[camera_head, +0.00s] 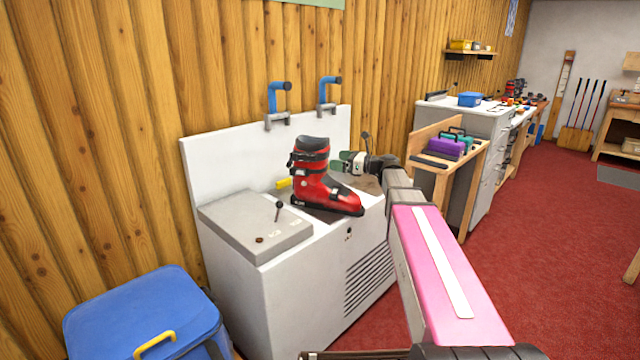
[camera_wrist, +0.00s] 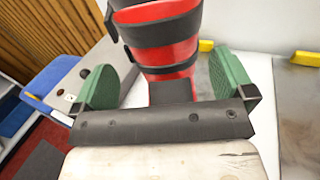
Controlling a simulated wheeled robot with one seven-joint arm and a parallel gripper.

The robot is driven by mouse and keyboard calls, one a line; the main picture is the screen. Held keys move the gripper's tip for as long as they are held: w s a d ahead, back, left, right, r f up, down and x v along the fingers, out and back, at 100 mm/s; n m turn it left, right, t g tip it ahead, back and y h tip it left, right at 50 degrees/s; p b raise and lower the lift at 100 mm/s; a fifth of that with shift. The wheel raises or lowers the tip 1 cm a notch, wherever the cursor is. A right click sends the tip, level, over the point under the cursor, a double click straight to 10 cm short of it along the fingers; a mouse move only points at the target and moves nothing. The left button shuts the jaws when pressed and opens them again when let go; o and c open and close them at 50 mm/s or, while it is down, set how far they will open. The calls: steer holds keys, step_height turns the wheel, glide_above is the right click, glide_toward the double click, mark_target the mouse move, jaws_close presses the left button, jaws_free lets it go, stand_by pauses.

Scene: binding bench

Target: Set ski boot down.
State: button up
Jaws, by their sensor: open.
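The ski boot (camera_head: 322,186) is red with black straps and a black cuff. It stands upright on the top of the white bench cabinet (camera_head: 290,262). In the wrist view the red boot (camera_wrist: 165,55) rises between the two green finger pads of my gripper (camera_wrist: 158,85). Gaps show between the boot and both pads, so my gripper is open around it and not gripping. In the head view my gripper (camera_head: 341,162) is at the boot's right, partly hidden behind it. The boot's sole is hidden in the wrist view.
A grey raised block (camera_head: 255,226) with a small lever lies left of the boot. Blue-handled clamps (camera_head: 277,100) top the white back panel. A yellow piece (camera_head: 284,184) lies behind the boot. A blue bin (camera_head: 145,312) stands front left. A wooden rack (camera_head: 458,180) stands at right.

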mark_target(328, 157)
steer(key=x, duration=0.3)
steer(key=shift+w+a, duration=0.1)
steer(key=c, duration=1.8)
jaws_close()
steer(key=shift+r, duration=0.15)
